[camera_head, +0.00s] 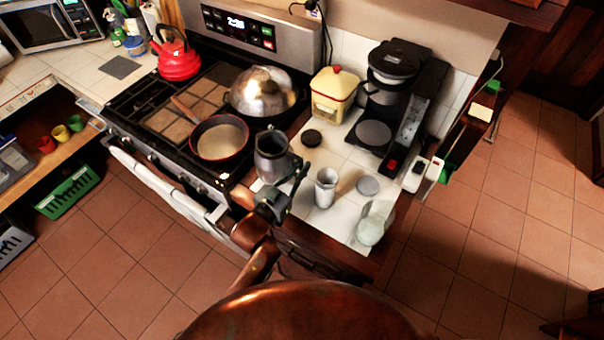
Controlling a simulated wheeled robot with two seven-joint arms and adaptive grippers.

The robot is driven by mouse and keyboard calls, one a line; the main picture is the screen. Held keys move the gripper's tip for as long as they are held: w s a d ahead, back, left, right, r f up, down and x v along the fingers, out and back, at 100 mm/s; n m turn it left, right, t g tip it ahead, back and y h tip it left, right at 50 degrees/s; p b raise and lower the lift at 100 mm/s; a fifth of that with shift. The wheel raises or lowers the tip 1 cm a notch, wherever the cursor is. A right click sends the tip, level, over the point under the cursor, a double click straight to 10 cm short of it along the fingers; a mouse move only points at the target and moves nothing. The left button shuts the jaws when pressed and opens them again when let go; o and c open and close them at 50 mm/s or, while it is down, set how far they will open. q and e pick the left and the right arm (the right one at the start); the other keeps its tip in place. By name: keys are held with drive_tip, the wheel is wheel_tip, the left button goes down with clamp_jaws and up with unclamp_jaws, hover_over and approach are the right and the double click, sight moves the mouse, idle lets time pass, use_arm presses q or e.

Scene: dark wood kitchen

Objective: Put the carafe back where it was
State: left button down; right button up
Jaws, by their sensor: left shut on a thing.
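The carafe (271,155) is a dark grey, open-topped vessel near the left end of the white tiled counter, beside the stove. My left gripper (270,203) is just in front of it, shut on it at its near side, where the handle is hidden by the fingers. The carafe looks nearly upright; whether it touches the counter I cannot tell. The black coffee maker (393,66) stands at the back right of the counter. Its round hotplate (373,136) is bare. My right gripper is not in view.
A metal cup (326,188), a grey disc (368,186), a black lid (311,138) and a pale round jar (370,230) stand on the counter. A yellow canister (333,93) is left of the coffee maker. A pan (220,138) sits on the stove close to the carafe.

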use_arm(q)
drive_tip(key=shift+w+d+f, duration=0.25)
drive_tip(key=shift+w+f, duration=0.15)
drive_tip(key=shift+w, duration=0.05)
drive_tip(key=shift+f+b, duration=0.35)
drive_tip(key=shift+f, duration=1.2)
drive_tip(key=c, duration=2.5)
unclamp_jaws()
drive_tip(key=shift+f, duration=0.35)
drive_tip(key=o, duration=0.5)
drive_tip(key=shift+r, duration=0.2)
drive_tip(key=v, duration=1.2)
drive_tip(key=shift+p, duration=0.3)
